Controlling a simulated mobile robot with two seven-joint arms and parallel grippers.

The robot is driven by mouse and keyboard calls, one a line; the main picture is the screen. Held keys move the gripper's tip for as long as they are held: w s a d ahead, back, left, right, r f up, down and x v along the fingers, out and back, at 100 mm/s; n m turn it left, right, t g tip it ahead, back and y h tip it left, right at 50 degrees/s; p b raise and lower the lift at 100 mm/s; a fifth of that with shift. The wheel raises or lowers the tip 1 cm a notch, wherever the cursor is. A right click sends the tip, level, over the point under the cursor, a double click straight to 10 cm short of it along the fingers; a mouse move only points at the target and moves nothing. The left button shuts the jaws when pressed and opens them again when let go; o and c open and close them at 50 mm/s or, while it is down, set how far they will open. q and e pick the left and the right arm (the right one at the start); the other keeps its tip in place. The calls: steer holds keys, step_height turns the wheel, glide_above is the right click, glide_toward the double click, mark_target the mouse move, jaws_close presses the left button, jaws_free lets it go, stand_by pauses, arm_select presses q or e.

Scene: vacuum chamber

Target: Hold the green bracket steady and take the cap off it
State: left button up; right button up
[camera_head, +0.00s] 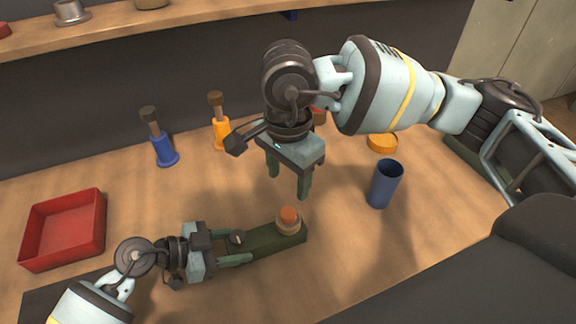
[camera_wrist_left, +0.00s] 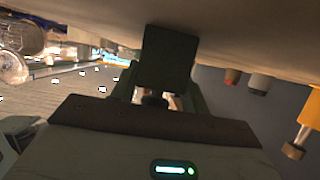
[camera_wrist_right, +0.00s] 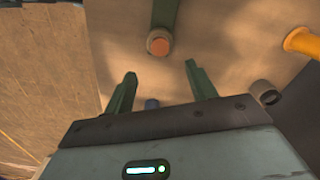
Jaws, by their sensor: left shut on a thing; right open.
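The green bracket (camera_head: 272,240) lies low over the wooden table at the front middle. It also shows in the left wrist view (camera_wrist_left: 168,62) and the right wrist view (camera_wrist_right: 165,12). My left gripper (camera_head: 240,250) is shut on its left end. The cap (camera_head: 289,216), a tan round piece with an orange top, sits on the bracket's right end. It also shows in the right wrist view (camera_wrist_right: 158,42). My right gripper (camera_head: 288,184) is open and empty, pointing down above and slightly behind the cap, fingertips apart from it. The cap's underside is hidden.
A red tray (camera_head: 103,222) stands at the left. A blue tool (camera_head: 165,152) and an orange tool (camera_head: 221,134) stand at the back. A blue cup (camera_head: 384,187) and an orange dish (camera_head: 382,143) are at the right. A shelf (camera_head: 200,20) runs along the back.

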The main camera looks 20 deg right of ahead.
mark_target(288, 213)
step_height(288, 213, down, 10)
steer(key=shift+r, duration=0.1)
stand_by(0.4)
steer(key=c, duration=1.2)
steer(key=shift+r, duration=0.2)
steer(key=shift+r, duration=0.75)
steer(key=shift+r, duration=0.25)
steer(key=shift+r, duration=1.95)
arm_select(q)
steer(key=o, duration=1.5)
